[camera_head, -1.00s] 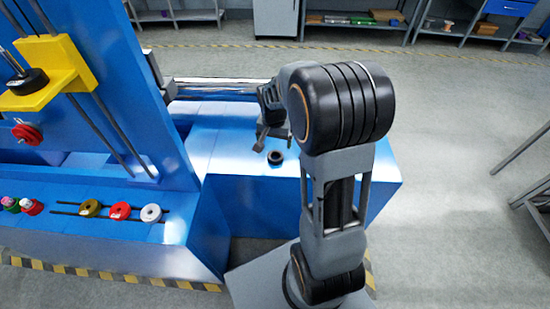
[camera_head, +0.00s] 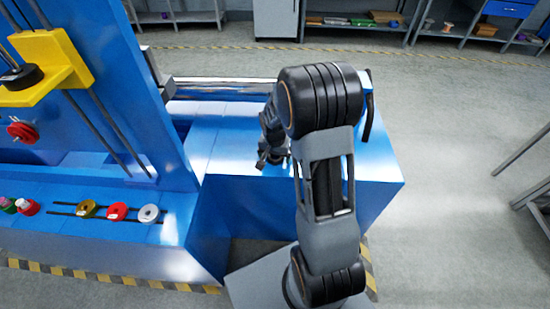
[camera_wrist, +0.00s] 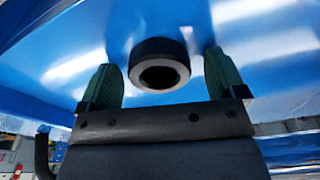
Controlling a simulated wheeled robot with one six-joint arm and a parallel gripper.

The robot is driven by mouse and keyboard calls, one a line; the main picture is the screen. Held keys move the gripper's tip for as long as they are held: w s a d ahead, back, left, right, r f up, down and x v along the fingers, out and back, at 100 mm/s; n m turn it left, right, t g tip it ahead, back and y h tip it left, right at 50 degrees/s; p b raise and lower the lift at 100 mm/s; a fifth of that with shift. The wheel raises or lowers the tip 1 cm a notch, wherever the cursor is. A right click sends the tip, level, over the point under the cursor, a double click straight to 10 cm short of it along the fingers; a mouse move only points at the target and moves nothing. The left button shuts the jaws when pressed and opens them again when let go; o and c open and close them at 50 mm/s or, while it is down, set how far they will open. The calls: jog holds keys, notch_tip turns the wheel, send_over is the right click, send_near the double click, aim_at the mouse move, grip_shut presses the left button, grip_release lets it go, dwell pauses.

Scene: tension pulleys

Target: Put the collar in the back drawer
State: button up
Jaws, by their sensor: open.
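The collar (camera_wrist: 155,48), a short black ring with a grey end face, is on the blue worktop (camera_wrist: 62,62) in the wrist view. My gripper (camera_wrist: 163,78) is open, with its two green fingers on either side of the collar and visible gaps to both. In the head view my gripper (camera_head: 271,160) is low over the blue bench top (camera_head: 228,158), and it hides the collar there. I cannot make out the back drawer in either view.
A tall blue panel with a yellow bracket (camera_head: 62,62) stands at the left. Red, gold and white pulleys (camera_head: 117,211) lie on the blue ledge below it. Grey shelves (camera_head: 360,27) stand at the back.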

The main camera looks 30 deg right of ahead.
jog(key=shift+c, duration=0.2)
jog(key=c, duration=1)
jog(key=shift+c, duration=0.2)
jog(key=shift+r, duration=0.15)
